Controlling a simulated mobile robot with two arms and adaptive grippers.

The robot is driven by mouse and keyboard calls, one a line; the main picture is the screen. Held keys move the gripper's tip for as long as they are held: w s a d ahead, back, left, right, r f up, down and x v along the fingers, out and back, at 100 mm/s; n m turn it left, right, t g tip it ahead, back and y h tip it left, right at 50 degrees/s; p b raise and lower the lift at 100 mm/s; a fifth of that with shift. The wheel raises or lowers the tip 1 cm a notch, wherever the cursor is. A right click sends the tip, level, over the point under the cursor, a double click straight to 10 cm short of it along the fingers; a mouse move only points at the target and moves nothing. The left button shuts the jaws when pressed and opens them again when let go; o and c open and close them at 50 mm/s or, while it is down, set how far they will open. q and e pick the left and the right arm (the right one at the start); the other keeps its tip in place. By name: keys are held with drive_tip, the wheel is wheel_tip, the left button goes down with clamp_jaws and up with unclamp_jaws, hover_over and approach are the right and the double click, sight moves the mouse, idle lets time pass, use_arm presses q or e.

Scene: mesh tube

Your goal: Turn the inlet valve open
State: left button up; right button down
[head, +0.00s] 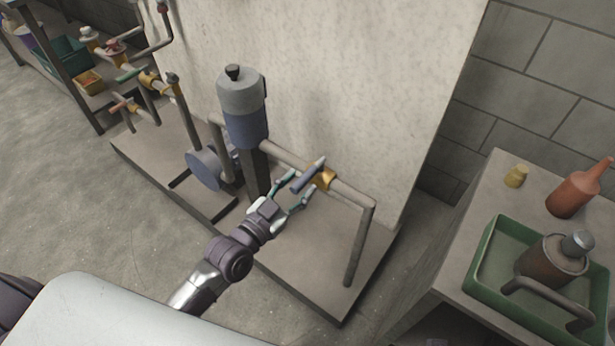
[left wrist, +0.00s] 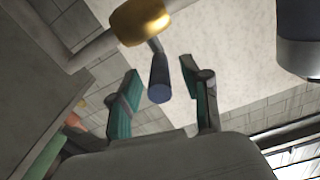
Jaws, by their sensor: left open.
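A valve with a brass-coloured body (head: 323,179) and a blue lever handle (head: 307,177) sits on the horizontal grey pipe right of the pump. The lever lies crosswise to the pipe. My left gripper (head: 297,188) is open at the near end of this lever. In the left wrist view the blue lever (left wrist: 159,82) shows end-on between the two teal fingers (left wrist: 160,72), with a gap on each side. The brass body (left wrist: 140,20) is above it. I cannot tell from labels which valve is the inlet one. My right gripper is not in view.
A grey and blue cylinder (head: 243,105) stands left of the valve. Valves with an orange handle (head: 122,104) and a teal handle (head: 130,74) are farther left. A pale wall panel (head: 370,80) is behind the pipe. A table with a green tray (head: 483,270) stands right.

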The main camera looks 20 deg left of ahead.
sight(307, 177)
use_arm(q)
drive_tip(key=shift+x, duration=1.9)
drive_tip(key=shift+s, duration=0.1)
clamp_jaws()
